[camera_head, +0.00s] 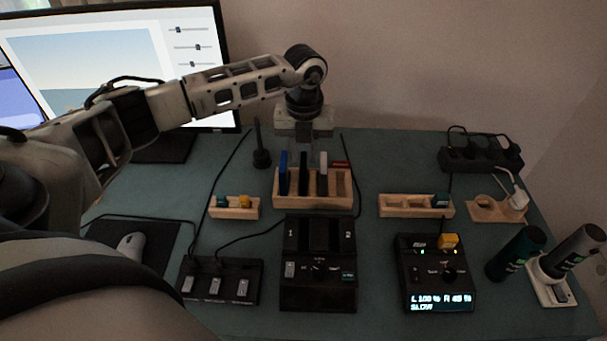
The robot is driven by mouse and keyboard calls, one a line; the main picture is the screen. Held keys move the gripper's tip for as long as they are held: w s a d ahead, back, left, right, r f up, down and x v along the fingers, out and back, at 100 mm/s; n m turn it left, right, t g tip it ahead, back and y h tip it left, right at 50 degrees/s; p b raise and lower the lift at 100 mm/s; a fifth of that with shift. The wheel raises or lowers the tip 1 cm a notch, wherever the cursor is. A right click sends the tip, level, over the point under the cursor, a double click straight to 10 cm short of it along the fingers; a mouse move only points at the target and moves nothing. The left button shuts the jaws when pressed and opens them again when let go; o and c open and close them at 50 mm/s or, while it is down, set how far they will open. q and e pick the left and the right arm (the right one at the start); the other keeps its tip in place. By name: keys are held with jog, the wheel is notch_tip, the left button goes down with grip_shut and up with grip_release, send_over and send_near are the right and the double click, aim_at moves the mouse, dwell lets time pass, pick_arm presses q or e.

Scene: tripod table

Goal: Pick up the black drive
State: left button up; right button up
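The black drive (303,174) stands upright in a slot of a wooden rack (313,202) at the back middle of the table. A blue drive (283,174) stands to its left and a white drive (323,175) to its right. A red drive (340,164) shows low at the rack's right end. My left gripper (304,160) points straight down just above and behind the black drive's top. Contact with the drive cannot be made out. My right gripper is not in view.
Two low wooden holders (235,212) (417,211) flank the rack. Black control boxes (318,293) (435,278) stand in front. A dark upright stick (260,150) stands left of the rack, and a monitor (110,65) stands at the back left. Cables cross the table.

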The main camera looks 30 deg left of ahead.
aim_at(304, 172)
pick_arm(q)
jog(key=shift+s+d+f+p, duration=0.1)
jog(key=shift+f+p, duration=0.1)
jog(key=shift+f, duration=0.8)
jog(key=shift+s+a+f+p, duration=0.1)
jog(key=shift+f+p, duration=0.1)
jog(key=shift+f, duration=0.75)
jog(key=shift+s+d+f+p, duration=0.1)
jog(key=shift+f+p, duration=0.1)
jog(key=shift+f, duration=0.8)
grip_shut()
